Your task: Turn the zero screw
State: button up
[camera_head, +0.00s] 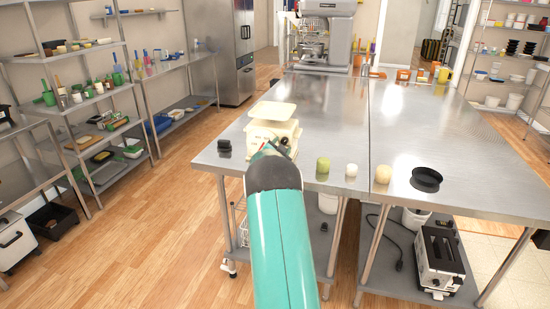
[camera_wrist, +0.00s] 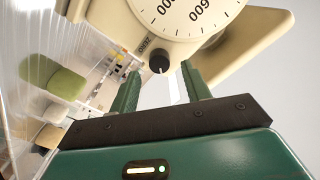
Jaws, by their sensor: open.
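A cream kitchen scale (camera_head: 272,128) with a flat top pan (camera_head: 272,111) stands on the steel table, partly hidden behind my arm. In the wrist view its dial (camera_wrist: 195,15) shows large at the top. The zero screw (camera_wrist: 159,62) is a small dark knob just below the dial, next to the word ZERO. My gripper (camera_wrist: 160,85) has two green fingers, spread apart and empty. The knob lies beyond the fingertips, between them in the picture. I cannot tell whether they touch it. In the head view my gripper (camera_head: 274,148) is mostly hidden by my teal arm.
The steel table (camera_head: 335,110) bears a small black item (camera_head: 224,147) left of the scale. A green object (camera_head: 323,165), a pale object (camera_head: 351,170), a yellowish object (camera_head: 383,174) and a black dish (camera_head: 426,179) stand along the front edge. The middle of the table is clear.

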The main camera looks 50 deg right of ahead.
jog(key=v, duration=1.1)
jog(key=shift+a, duration=0.2)
